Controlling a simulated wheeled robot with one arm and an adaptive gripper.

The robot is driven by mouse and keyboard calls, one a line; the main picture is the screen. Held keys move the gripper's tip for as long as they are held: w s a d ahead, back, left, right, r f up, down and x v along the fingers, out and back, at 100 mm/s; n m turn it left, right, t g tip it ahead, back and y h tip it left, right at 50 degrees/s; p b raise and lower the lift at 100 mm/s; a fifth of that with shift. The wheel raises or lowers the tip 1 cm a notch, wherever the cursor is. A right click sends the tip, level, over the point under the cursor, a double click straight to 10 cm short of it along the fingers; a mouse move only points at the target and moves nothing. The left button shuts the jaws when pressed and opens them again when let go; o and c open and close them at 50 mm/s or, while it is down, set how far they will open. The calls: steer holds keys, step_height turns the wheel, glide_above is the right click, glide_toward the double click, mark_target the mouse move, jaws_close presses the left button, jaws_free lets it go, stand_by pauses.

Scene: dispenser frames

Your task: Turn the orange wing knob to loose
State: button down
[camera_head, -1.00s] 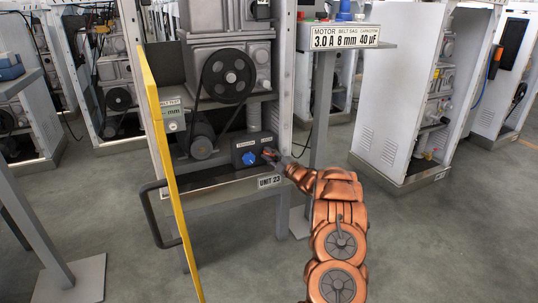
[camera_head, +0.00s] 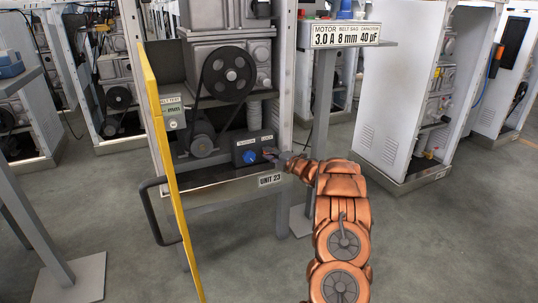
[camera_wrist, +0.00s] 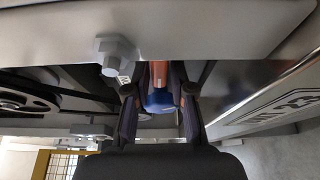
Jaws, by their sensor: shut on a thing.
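The dark control box (camera_head: 238,151) sits low in the open machine frame of Unit 23, with a blue knob (camera_head: 249,157) on its front. The orange wing knob (camera_head: 267,151) is at the box's right side, mostly covered by my gripper (camera_head: 273,154), which reaches in from the right. In the wrist view an orange piece (camera_wrist: 160,73) stands between the two fingers of my gripper (camera_wrist: 160,92), with a blue round part (camera_wrist: 158,99) just below it. The fingers are shut on the orange knob. The box's small labels are too small to read, so the knob's setting cannot be told.
A yellow panel edge (camera_head: 162,160) with a dark handle (camera_head: 150,212) stands left of the box. A pulley and belt (camera_head: 229,75) are above. A grey post (camera_head: 322,100) with a sign stands at right. A bolt (camera_wrist: 115,52) juts near the gripper.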

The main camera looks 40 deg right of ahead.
steer(key=shift+a+f, duration=0.1)
steer(key=c, duration=1.1)
jaws_free()
steer(key=shift+c, duration=0.2)
steer(key=shift+s, duration=0.35)
steer(key=s, duration=1.1)
steer(key=shift+d, duration=0.35)
steer(key=shift+s, duration=0.1)
